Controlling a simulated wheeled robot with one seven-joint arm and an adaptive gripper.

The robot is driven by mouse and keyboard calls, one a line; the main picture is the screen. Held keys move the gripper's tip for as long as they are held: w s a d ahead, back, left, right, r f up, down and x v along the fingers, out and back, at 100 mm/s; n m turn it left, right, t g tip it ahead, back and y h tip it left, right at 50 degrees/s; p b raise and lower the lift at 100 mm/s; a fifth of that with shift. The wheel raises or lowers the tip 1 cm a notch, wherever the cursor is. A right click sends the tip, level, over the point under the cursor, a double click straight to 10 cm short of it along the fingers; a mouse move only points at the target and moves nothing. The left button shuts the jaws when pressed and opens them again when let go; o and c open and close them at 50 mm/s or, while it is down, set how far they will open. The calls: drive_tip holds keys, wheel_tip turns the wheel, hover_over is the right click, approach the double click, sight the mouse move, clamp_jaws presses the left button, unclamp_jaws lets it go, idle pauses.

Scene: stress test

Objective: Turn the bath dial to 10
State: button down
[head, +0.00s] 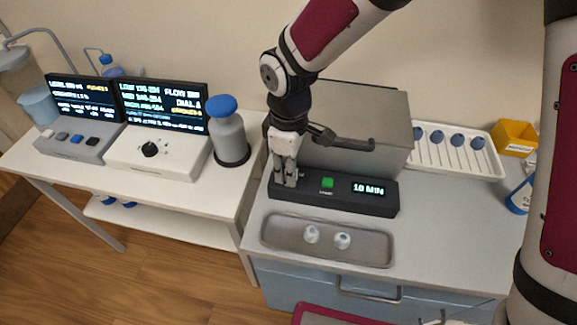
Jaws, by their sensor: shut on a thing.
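The black control panel (337,207) sits in front of a grey box-shaped bath (362,115). Its display (367,189) reads "10 MIN". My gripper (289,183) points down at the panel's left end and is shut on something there. The bath dial is not visible; the fingers cover that part of the panel.
A grey tray (275,248) with two small white-and-blue items lies in front of the panel. A white rack (487,167) with several blue-topped items and a yellow bin (516,137) stand behind right. A blue-capped bottle (228,135) and a white box with a black knob (150,149) stand on the left table.

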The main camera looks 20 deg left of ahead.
drive_tip(key=shift+m, duration=0.5)
drive_tip(key=c, duration=1.3)
unclamp_jaws()
drive_tip(key=shift+w, duration=0.1)
